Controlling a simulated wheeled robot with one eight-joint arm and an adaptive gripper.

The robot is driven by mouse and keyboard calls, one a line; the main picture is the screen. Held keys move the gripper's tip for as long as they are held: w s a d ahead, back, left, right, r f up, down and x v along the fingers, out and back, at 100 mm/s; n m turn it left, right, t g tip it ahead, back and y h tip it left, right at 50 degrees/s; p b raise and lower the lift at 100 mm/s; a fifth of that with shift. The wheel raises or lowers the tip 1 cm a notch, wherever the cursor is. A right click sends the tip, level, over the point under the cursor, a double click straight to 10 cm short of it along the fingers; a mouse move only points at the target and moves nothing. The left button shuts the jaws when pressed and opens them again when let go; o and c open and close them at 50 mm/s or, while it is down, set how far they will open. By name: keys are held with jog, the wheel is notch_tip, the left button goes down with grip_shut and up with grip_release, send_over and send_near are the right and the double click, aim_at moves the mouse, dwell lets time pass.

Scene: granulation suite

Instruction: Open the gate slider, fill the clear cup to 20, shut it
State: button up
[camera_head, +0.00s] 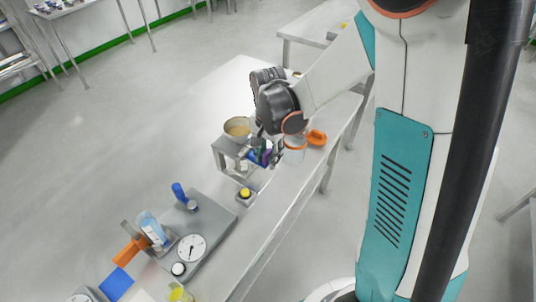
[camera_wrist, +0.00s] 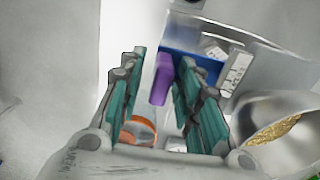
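The hopper (camera_head: 237,128) holds tan granules and sits on a metal stand (camera_head: 226,153). It also shows in the wrist view (camera_wrist: 300,112). My gripper (camera_head: 268,158) is at the stand's right side. In the wrist view, a purple block (camera_wrist: 161,80), apparently the slider's handle, lies between my open fingers (camera_wrist: 158,88), nearer the right finger; a gap shows on its left. A blue strip (camera_wrist: 205,62) runs beside it.
An orange object (camera_head: 316,137) lies beside the cup. A small box with a yellow button (camera_head: 245,193) sits before the stand. A grey bench device with a dial (camera_head: 191,248), a blue handle and a bottle (camera_head: 152,228) occupies the near table. The table's far left is clear.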

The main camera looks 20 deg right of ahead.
aim_at(268, 151)
jog(key=shift+r, duration=0.1)
jog(key=shift+r+p, duration=2.4)
jog(key=shift+r, duration=1)
jog(key=shift+s+r, duration=0.15)
jog(key=shift+r, duration=0.15)
jog(key=s+r+n+t+b, duration=0.2)
jog(key=s+r+n+t, duration=0.5)
jog(key=s, duration=0.8)
notch_tip(268, 151, up, 5)
jog(key=n, duration=0.3)
jog(key=shift+a+n+b, duration=0.15)
jog(key=shift+n+b, duration=0.25)
